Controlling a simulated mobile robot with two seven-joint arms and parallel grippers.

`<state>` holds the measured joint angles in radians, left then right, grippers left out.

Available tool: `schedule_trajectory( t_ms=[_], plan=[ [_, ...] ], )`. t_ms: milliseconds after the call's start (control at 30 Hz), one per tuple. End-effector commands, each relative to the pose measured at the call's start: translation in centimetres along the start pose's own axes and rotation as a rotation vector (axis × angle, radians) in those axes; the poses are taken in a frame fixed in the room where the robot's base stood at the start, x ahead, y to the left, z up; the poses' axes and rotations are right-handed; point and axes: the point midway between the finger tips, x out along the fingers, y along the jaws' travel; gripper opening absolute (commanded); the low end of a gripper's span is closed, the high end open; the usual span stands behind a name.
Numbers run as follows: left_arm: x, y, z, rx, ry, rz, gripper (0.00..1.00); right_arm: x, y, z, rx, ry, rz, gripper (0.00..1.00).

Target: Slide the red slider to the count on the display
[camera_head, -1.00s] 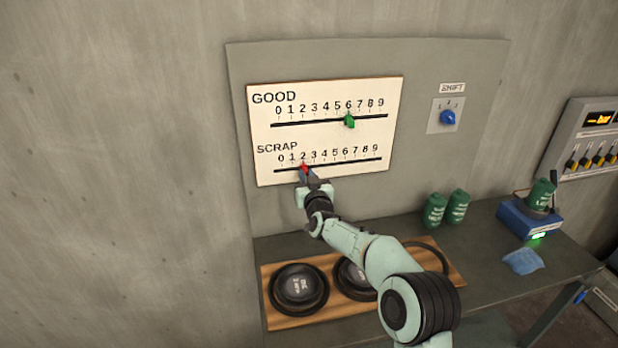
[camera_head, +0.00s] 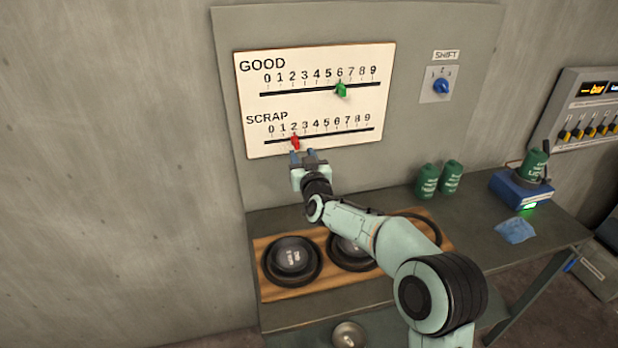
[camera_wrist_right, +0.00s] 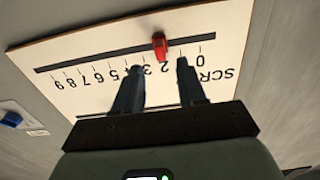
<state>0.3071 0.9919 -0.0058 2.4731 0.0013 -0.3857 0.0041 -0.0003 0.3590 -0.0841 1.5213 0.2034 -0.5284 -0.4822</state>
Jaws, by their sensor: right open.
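The red slider (camera_head: 295,142) sits on the SCRAP slot of the white board (camera_head: 375,62), at the 2 mark. In the right wrist view the red slider (camera_wrist_right: 160,46) shows beyond my fingertips, by the 2. My right gripper (camera_head: 308,155) is open and empty, just below and in front of the red slider, apart from it. Its two fingers also show in the right wrist view (camera_wrist_right: 158,78). The green slider (camera_head: 341,90) is on the GOOD slot at 6. A blue device with a small lit green display (camera_head: 530,207) stands on the bench; its digits are too small to read.
A blue SHIFT knob (camera_head: 441,86) is right of the board. Green cans (camera_head: 427,181) stand on the grey bench (camera_head: 465,215). A blue cloth (camera_head: 515,230) lies near the device.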

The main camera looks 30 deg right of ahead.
Motion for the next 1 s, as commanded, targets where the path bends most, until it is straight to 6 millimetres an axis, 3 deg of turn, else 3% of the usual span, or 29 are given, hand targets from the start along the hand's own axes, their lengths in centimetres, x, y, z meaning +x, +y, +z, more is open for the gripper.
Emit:
schedule_trajectory(
  t_ms=[33,200,400,1000],
  plan=[
    [1.0,-0.5,0.4,-0.002,-0.006,-0.002,0.43,-1.4,0.0,0.3,0.001,0.001,-0.001,0.4],
    [2.1,-1.0,0.7,-0.004,-0.012,-0.004,0.43,-4.9,0.0,0.2,0.002,0.001,-0.001,0.4],
    [2.7,-1.3,0.9,-0.005,-0.015,-0.005,0.43,-7.6,0.0,0.0,0.002,0.002,0.0,0.4],
    [2.8,-1.3,0.9,-0.005,-0.015,-0.005,0.43,-8.3,0.0,-0.1,0.0,0.002,0.0,0.4]
  ],
)
